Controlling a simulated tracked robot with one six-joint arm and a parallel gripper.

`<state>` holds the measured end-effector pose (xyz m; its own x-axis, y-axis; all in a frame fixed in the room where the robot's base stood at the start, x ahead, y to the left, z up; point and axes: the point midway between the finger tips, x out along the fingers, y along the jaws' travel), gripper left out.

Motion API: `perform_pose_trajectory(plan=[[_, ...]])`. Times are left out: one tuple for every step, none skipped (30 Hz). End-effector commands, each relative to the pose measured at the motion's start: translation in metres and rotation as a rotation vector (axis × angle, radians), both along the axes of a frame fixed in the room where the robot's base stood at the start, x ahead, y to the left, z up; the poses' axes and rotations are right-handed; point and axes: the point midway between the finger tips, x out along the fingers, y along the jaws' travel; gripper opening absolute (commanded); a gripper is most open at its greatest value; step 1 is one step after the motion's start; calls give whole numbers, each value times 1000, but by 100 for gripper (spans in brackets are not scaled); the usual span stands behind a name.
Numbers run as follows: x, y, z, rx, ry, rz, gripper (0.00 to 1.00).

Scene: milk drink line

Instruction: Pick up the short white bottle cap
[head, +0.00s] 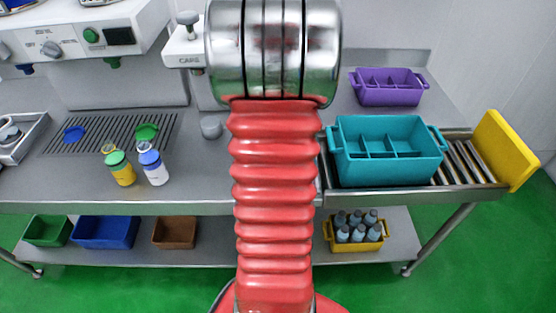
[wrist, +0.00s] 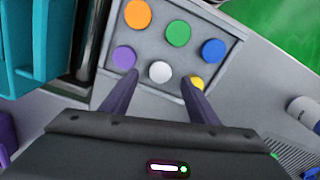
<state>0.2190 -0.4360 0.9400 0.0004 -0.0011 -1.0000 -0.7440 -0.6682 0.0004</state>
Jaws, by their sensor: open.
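The short white bottle cap (wrist: 160,72) is a round white disc lying in a grey tray (wrist: 228,72) in the wrist view. My gripper (wrist: 158,80) is open and empty, with its two dark purple fingers pointing toward the tray. In the picture the white cap lies between the fingertips; I cannot tell how far above it they are. In the head view, my arm hides the gripper, and neither the tray nor the white cap shows.
The tray also holds orange (wrist: 138,14), green (wrist: 177,33), blue (wrist: 213,51), purple (wrist: 125,57) and yellow (wrist: 196,83) caps; my right finger partly covers the yellow one. A teal crate (head: 385,170) stands at right. Two bottles (head: 122,172) (head: 154,170) stand at left.

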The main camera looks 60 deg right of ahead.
Motion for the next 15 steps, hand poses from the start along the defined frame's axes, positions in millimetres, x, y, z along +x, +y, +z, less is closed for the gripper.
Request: perform_pose_trajectory(plan=[[-1, 1, -6, 3, 1, 0, 54], [-1, 1, -9, 4, 2, 0, 54], [-1, 2, -15, 4, 2, 0, 54], [-2, 2, -19, 4, 2, 0, 54], [-2, 2, -23, 5, 2, 0, 54], [-2, 3, -29, 4, 2, 0, 54], [-2, 2, -33, 4, 2, 0, 54], [-2, 2, -36, 4, 3, 0, 54], [-2, 2, -40, 3, 1, 0, 54], [-2, 2, -43, 3, 1, 0, 54], [-2, 2, -44, 2, 1, 0, 54], [-2, 2, -46, 2, 1, 0, 54], [-2, 2, -46, 1, 1, 0, 54], [-2, 2, -47, 1, 1, 0, 54], [-2, 2, -47, 1, 1, 0, 54]])
